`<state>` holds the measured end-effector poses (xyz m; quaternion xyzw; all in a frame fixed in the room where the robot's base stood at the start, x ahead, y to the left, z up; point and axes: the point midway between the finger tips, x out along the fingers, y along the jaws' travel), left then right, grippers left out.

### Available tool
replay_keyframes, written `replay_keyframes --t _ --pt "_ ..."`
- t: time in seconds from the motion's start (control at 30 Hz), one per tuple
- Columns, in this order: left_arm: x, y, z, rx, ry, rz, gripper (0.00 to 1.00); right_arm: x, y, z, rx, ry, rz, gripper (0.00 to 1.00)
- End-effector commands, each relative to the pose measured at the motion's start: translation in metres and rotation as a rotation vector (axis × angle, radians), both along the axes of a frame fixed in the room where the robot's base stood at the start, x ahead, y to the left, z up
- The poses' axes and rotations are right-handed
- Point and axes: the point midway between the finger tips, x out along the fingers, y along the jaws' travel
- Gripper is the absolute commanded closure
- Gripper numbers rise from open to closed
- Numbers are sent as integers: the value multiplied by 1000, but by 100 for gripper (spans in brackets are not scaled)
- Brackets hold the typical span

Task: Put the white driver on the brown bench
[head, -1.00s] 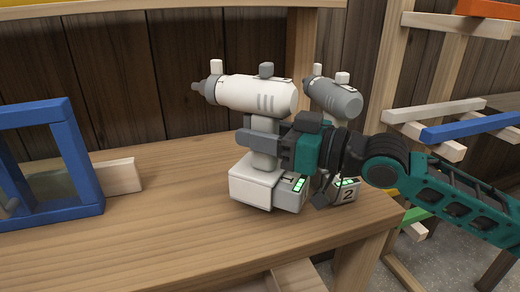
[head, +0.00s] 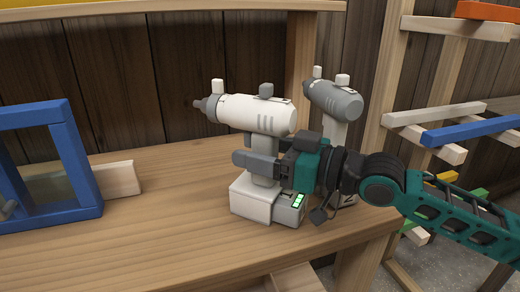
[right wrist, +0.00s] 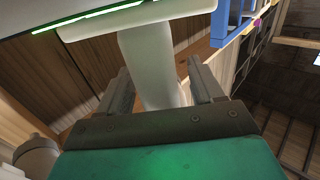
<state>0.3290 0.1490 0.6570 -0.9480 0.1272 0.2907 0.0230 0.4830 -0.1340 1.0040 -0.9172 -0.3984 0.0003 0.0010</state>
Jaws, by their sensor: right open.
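The white driver (head: 250,114) stands upright on the wooden brown bench (head: 150,240), its grey nose pointing left and its base resting on the top near the front right part. My right gripper (head: 262,166) is at the driver's handle, below the body and above the base. Its jaws are open, with a finger on each side of the handle. In the right wrist view the pale handle (right wrist: 150,65) sits between the two spread fingers (right wrist: 160,80). My left gripper is not in view.
A grey driver (head: 335,99) stands just behind and right, partly hidden by my right arm. A blue frame (head: 75,160) and a wooden block (head: 120,177) are at left. A rack with coloured bars (head: 470,131) stands at right. The bench's middle is clear.

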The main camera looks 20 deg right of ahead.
Motion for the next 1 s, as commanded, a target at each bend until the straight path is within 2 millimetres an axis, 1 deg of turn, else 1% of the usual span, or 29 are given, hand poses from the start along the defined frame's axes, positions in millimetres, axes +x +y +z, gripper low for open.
replay_keyframes --t 0.13,0.27,1.0 --pt "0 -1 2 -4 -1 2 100 0 0 4 0 -1 0 34" --pt "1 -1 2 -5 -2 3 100 -5 -7 2 -2 1 -2 34" --pt "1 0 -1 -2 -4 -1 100 -60 -65 1 -7 3 -2 34"
